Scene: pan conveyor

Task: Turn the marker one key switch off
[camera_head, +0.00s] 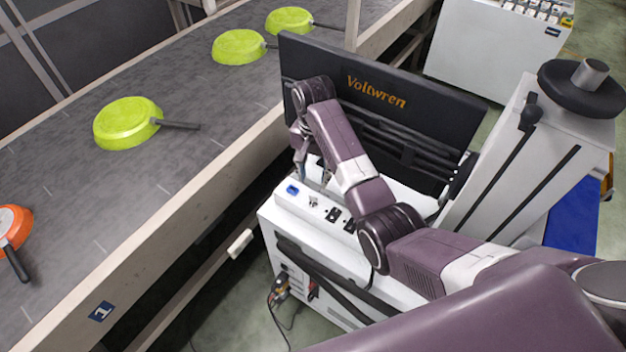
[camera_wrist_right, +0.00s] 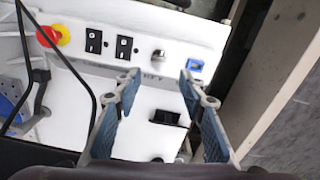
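My right gripper (camera_head: 311,178) hangs over the back of the box, behind the switch. Its fingers (camera_wrist_right: 158,74) are apart with nothing between them. My left gripper is not in view.
Two black switches (camera_wrist_right: 108,44) and a red emergency button (camera_wrist_right: 50,36) share the panel. A black Voltwren screen (camera_head: 390,110) stands behind my right arm.

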